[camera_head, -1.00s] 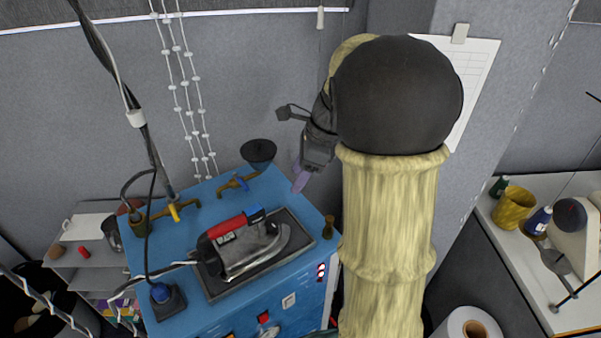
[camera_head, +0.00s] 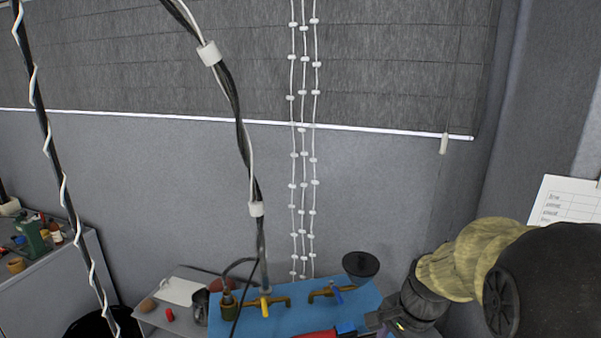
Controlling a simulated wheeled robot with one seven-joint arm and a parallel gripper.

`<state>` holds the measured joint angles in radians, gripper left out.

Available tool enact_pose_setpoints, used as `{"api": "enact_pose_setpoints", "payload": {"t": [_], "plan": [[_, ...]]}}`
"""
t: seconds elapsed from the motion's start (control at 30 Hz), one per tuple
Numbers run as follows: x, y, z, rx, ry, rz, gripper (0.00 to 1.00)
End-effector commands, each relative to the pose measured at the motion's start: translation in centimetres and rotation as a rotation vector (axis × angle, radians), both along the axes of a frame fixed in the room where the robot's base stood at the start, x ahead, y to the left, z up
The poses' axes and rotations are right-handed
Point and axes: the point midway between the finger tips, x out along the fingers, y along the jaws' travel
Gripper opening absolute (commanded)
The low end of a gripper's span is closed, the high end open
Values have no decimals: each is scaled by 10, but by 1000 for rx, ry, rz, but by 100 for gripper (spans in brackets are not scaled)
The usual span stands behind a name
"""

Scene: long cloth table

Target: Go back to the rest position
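My arm, with a cream ribbed sleeve and black joints, reaches in at the lower right. My gripper (camera_head: 372,320) is at the bottom edge, over the right end of a blue-topped bench (camera_head: 372,300). It is small and partly cut off, so its fingers cannot be read clearly. A red tool (camera_head: 318,334) with a blue part lies on the bench, mostly below the frame.
Brass taps (camera_head: 266,302) and a black round dish (camera_head: 361,264) stand along the back of the bench. Hanging cables (camera_head: 240,130) and white beaded cords (camera_head: 303,150) come down in front of the grey wall. A paper sheet (camera_head: 565,205) hangs at the right.

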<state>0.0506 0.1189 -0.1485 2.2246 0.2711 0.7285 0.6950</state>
Motion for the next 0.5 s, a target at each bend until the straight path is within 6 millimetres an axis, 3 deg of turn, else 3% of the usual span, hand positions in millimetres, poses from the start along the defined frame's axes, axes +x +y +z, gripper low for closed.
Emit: {"api": "enact_pose_setpoints", "payload": {"t": [0.3,0.5], "plan": [[-54,28,-43,-261,-145,857,53],[-64,34,-49,-318,-178,1064,53]]}}
